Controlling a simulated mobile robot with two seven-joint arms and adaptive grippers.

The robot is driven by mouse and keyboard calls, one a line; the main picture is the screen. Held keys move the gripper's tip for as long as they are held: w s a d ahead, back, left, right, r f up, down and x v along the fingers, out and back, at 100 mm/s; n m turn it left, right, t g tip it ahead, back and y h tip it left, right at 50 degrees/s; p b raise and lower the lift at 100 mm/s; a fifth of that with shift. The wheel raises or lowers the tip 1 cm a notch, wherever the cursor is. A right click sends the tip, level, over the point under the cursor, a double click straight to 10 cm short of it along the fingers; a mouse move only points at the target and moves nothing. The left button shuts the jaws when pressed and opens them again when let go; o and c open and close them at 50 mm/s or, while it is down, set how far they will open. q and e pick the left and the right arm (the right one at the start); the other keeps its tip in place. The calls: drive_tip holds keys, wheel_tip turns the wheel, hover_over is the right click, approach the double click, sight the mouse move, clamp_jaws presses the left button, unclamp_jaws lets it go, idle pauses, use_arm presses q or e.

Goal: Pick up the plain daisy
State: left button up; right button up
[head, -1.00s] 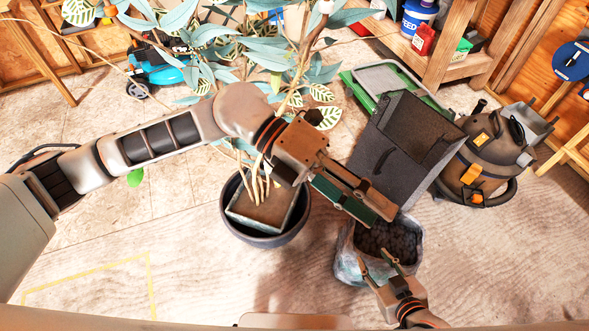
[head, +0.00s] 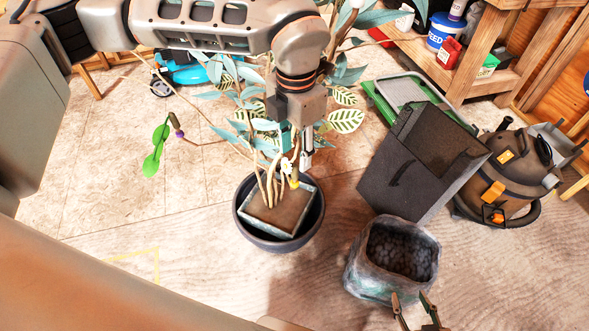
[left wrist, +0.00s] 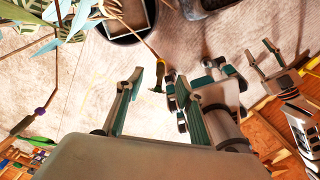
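I cannot clearly make out a daisy. A small white and yellow shape (head: 293,178) hangs beside my left gripper (head: 297,155) in front of the potted plant; it may be a flower. In the left wrist view, a thin stem with a yellow band (left wrist: 154,58) and dark green end reaches toward my left gripper (left wrist: 160,78). Its fingers are apart around that end; contact is unclear. My right gripper (head: 415,300) is open and empty at the bottom edge of the head view.
The dark round pot (head: 245,225) holds a square planter and leafy branches.

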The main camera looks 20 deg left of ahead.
sight(295, 169)
use_arm(q)
wheel_tip(295, 169, down, 6)
drive_tip(key=shift+s+f, duration=0.1)
drive_tip(key=shift+s, duration=0.05)
drive_tip(key=c, duration=1)
